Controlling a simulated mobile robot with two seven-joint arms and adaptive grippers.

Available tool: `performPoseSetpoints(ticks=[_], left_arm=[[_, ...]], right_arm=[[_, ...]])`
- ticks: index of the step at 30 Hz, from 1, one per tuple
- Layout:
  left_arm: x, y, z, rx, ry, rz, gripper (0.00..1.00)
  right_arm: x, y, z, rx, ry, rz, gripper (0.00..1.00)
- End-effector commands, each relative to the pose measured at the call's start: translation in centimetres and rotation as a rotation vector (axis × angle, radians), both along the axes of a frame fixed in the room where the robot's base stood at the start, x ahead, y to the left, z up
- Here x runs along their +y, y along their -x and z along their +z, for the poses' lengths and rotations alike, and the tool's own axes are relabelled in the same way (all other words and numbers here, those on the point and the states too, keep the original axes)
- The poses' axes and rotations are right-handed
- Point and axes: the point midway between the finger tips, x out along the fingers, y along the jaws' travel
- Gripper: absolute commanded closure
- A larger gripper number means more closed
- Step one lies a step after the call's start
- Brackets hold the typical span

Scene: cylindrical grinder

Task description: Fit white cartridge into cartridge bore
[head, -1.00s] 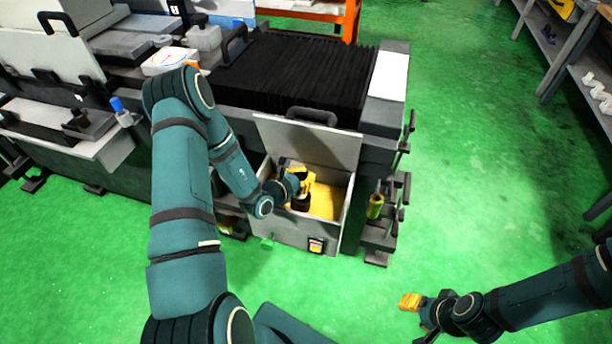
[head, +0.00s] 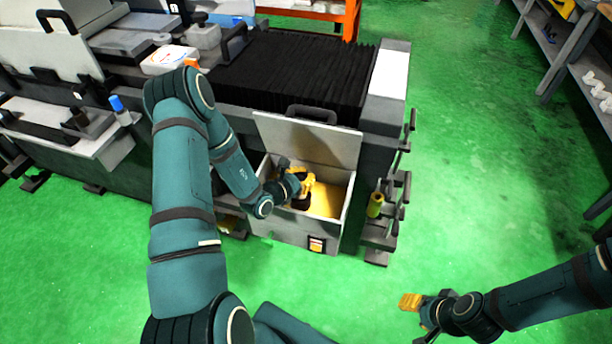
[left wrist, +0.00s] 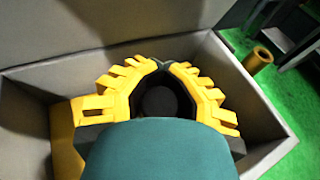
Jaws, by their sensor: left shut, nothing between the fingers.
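My left gripper (head: 303,186) has yellow fingers and is inside the open grey box on the machine's front. In the left wrist view its fingertips (left wrist: 164,65) meet, with nothing held between them. A dark round shape (left wrist: 160,101) shows below and between the fingers; I cannot tell whether it is the cartridge bore. I cannot make out a white cartridge in either view. My right gripper (head: 411,302) is low at the right, over the green floor, far from the box. Its yellow fingers are too small to read.
The grey box (head: 347,212) has its lid (head: 310,142) raised at the back and a yellow surface (head: 327,200) inside. A yellow cylinder (head: 375,204) stands just right of the box, also in the left wrist view (left wrist: 257,60). Open green floor lies to the right.

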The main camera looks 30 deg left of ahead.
Motion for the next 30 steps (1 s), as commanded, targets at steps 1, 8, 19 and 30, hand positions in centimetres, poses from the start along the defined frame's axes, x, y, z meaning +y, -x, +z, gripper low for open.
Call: performPoseSetpoints(ticks=[1,8,19,30], left_arm=[[0.0,0.0,-0.2,-0.001,0.000,0.000,1.00],[0.0,0.0,-0.3,0.000,0.000,0.000,0.61],[0.0,0.0,-0.3,0.001,0.000,0.000,0.61],[0.0,0.1,-0.8,0.001,0.000,0.004,0.61]], right_arm=[[0.0,0.0,-0.2,0.000,0.000,0.000,0.53],[0.0,0.0,-0.2,0.000,0.000,0.000,0.53],[0.0,0.0,-0.2,0.000,0.000,0.000,0.53],[0.0,0.0,-0.8,0.000,0.000,0.000,0.53]])
